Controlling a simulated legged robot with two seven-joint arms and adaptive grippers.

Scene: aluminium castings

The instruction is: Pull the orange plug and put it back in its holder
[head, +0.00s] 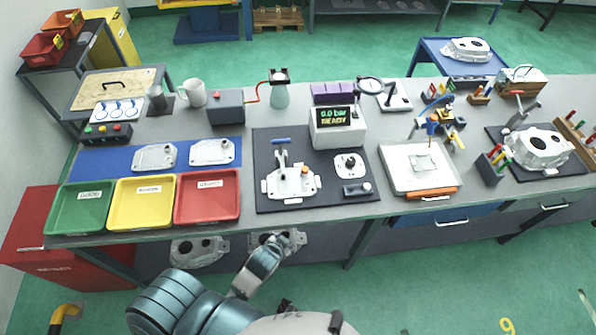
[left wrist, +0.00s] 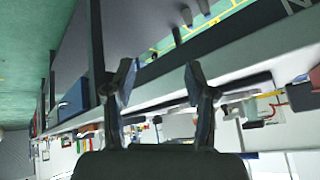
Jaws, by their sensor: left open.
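A small orange plug (head: 304,170) shows on a light metal casting (head: 284,184) in a clamp fixture with a blue handle, on the dark mat (head: 265,145) at mid-bench. A small dark block with a knob (head: 357,188) lies at the mat's right; I cannot tell if it is the plug's holder. My left gripper (head: 270,243) is low in front of the bench edge, below and apart from the casting. In the left wrist view it is open and empty (left wrist: 160,85). The plug cannot be made out there. My right gripper is out of view.
Green (head: 82,208), yellow (head: 143,203) and red (head: 207,197) trays line the bench's front left. A display box (head: 338,128) stands behind the mat. A white plate with a casting (head: 402,178) sits to the right. More castings lie on the shelf below.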

